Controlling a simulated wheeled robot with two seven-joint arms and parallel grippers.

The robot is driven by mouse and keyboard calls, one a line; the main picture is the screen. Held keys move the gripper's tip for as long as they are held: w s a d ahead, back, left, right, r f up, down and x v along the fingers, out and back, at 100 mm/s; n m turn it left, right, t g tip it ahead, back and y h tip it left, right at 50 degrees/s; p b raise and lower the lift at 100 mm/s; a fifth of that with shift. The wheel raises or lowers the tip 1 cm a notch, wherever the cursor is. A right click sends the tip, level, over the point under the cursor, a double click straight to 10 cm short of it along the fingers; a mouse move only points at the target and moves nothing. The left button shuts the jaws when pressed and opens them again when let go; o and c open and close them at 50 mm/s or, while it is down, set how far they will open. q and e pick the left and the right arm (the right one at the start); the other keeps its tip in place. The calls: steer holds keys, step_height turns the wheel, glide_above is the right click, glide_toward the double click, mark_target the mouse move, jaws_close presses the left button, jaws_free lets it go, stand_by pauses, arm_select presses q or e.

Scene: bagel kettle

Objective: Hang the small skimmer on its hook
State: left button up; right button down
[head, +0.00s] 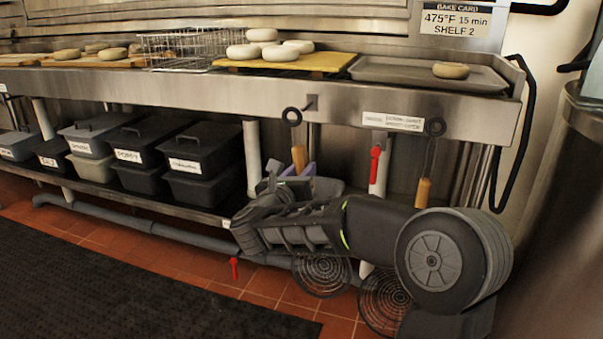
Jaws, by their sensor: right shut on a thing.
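The small skimmer has a dark ring (291,117) at its top, a wooden handle (299,158) and a round wire spiral head (322,276) that hangs below my arm. My right gripper (297,175) reaches in from the right and is shut on the skimmer's handle; its wrist hides the skimmer's middle. The skimmer hangs roughly upright. The hook (311,102) is on the steel front edge of the counter. The ring appears just left of and slightly below the hook, apart from it. My left gripper is not in view.
A larger skimmer (423,192) hangs to the right, partly behind my arm. Bagels, boards, a wire basket and a tray (400,72) stand on the counter. Red-handled valves (375,165) and pipes are near the arm.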

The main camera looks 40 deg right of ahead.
steer(key=shift+w+d, duration=0.1)
steer(key=shift+d, duration=0.1)
steer(key=f+p+x, duration=0.1)
steer(key=p+x, duration=0.1)
steer(key=x, duration=0.7)
stand_by(0.8)
steer(key=shift+w+f, duration=0.15)
stand_by(0.5)
steer(key=c, duration=1.1)
jaws_free()
steer(key=shift+o, duration=0.2)
